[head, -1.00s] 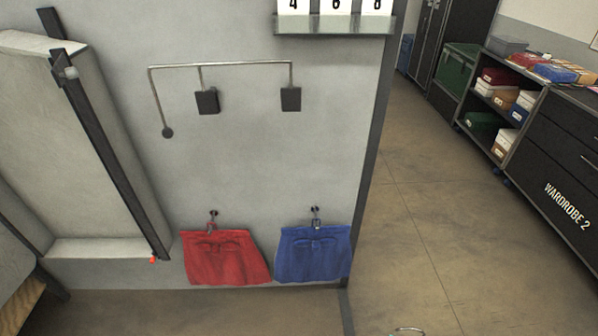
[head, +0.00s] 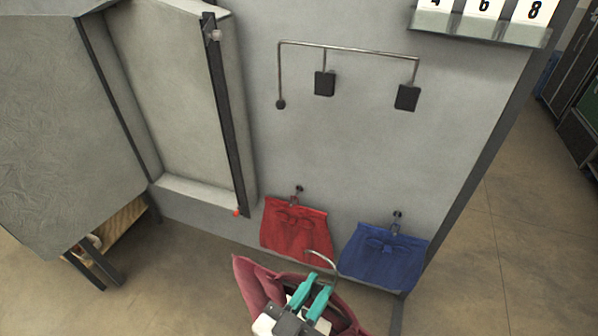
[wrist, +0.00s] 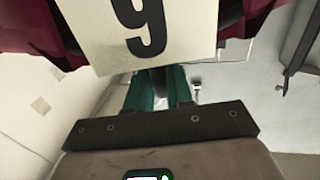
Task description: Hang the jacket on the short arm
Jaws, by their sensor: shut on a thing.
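The dark red jacket (head: 258,287) hangs from a hanger with a thin metal hook (head: 322,258), low at the front in the head view. My gripper (head: 318,284), with teal fingers, is shut on the hanger below its hook. In the wrist view, the fingers (wrist: 158,88) close on a dark piece, and red cloth (wrist: 268,12) and a number card (wrist: 150,32) sit beyond them. I cannot tell which part is the short arm.
A red skirt (head: 296,232) and a blue skirt (head: 383,259) hang low on wall hooks. A dark slanted bar (head: 228,125) with a red tip stands left of the rod. A number shelf (head: 480,28) is at upper right.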

